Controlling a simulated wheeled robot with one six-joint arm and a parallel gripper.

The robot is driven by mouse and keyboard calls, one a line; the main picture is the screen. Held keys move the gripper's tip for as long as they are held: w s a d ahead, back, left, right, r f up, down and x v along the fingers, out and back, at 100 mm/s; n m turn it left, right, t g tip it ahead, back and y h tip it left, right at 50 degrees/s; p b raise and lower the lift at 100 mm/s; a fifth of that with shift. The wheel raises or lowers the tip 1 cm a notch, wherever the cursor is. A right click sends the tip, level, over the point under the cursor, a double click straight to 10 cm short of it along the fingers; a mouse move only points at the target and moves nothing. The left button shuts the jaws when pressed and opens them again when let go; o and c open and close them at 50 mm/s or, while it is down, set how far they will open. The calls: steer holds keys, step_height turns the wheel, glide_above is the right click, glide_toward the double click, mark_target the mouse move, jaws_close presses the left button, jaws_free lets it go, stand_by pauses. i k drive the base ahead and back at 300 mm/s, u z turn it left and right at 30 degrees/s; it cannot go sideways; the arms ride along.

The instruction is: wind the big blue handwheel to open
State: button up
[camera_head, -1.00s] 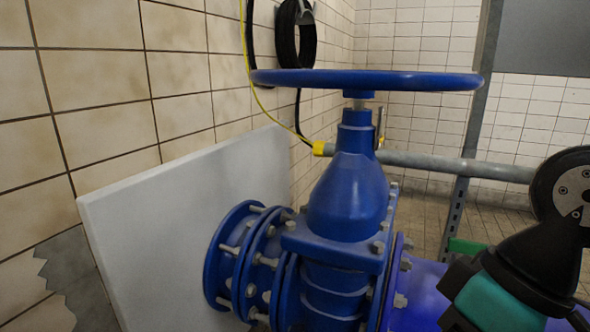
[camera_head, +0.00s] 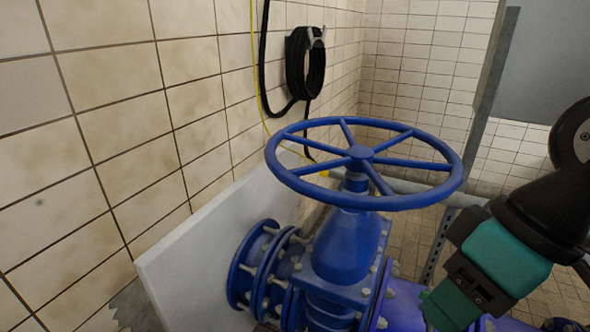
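The big blue handwheel (camera_head: 362,152) lies flat on top of the blue valve body (camera_head: 345,245), in the middle of the head view. Its rim, several spokes and hub all show, seen from above at a slant. My arm (camera_head: 500,255) reaches in from the right edge, with a black joint and a teal and dark part pointing down and left. It is right of and below the wheel's rim in the picture, with a gap between them. The fingertips of my gripper cannot be made out, and nothing is seen gripping the wheel.
A white panel (camera_head: 215,265) leans by the tiled wall, left of the valve. A black hose coil (camera_head: 304,65) hangs on the wall behind the wheel. A grey pipe (camera_head: 410,186) and an upright metal post stand behind. Blue flanges (camera_head: 262,265) join the valve's left side.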

mark_target(356, 157)
steer(key=u, duration=0.15)
steer(key=k, duration=0.55)
steer(key=u, duration=0.55)
